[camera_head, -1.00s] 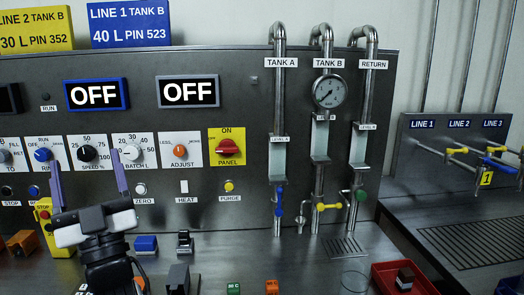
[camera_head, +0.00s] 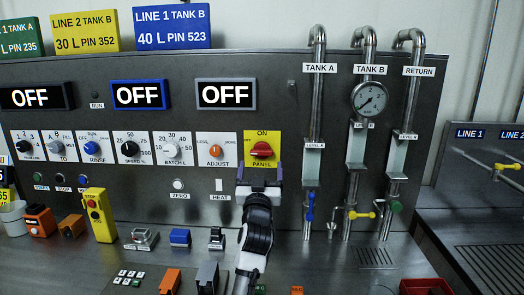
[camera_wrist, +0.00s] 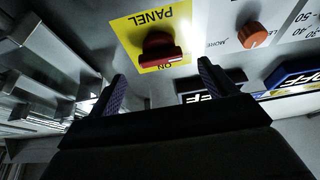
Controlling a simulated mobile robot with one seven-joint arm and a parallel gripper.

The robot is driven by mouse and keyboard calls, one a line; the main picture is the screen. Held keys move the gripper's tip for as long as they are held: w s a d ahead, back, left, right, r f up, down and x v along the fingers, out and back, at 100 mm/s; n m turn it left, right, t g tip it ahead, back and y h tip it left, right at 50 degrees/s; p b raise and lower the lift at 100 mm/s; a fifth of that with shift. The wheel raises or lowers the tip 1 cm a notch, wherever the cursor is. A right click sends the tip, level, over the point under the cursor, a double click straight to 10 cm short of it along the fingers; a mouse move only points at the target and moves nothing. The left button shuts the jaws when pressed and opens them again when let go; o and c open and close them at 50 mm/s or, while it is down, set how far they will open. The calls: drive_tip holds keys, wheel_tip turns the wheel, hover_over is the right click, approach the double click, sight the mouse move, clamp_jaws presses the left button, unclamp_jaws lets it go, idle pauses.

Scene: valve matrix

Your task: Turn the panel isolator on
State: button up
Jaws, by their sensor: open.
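The panel isolator is a red rotary knob (camera_head: 262,150) on a yellow plate marked ON at the top and PANEL at the bottom. Its handle lies roughly crosswise, not pointing up at ON. In the wrist view the red knob (camera_wrist: 160,52) appears upside down, ahead of my fingertips and roughly centred between them. My gripper (camera_head: 259,174) is just below and in front of the plate in the head view, and its dark body hides the area under PANEL. In the wrist view my gripper (camera_wrist: 161,75) is open and empty, its two fingers apart and seemingly clear of the knob.
The ADJUST knob (camera_head: 215,151) is close on the left. Pipes with a blue valve (camera_head: 310,205) stand to the right. The bench holds a yellow pendant box (camera_head: 99,215), a blue block (camera_head: 180,237) and a red tray (camera_head: 425,287). Three displays read OFF.

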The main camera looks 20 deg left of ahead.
sight(261, 155)
drive_tip(key=shift+p+x, duration=0.7)
drive_tip(key=shift+x, duration=2)
drive_tip(key=shift+c, duration=0.4)
drive_tip(key=c, duration=0.9)
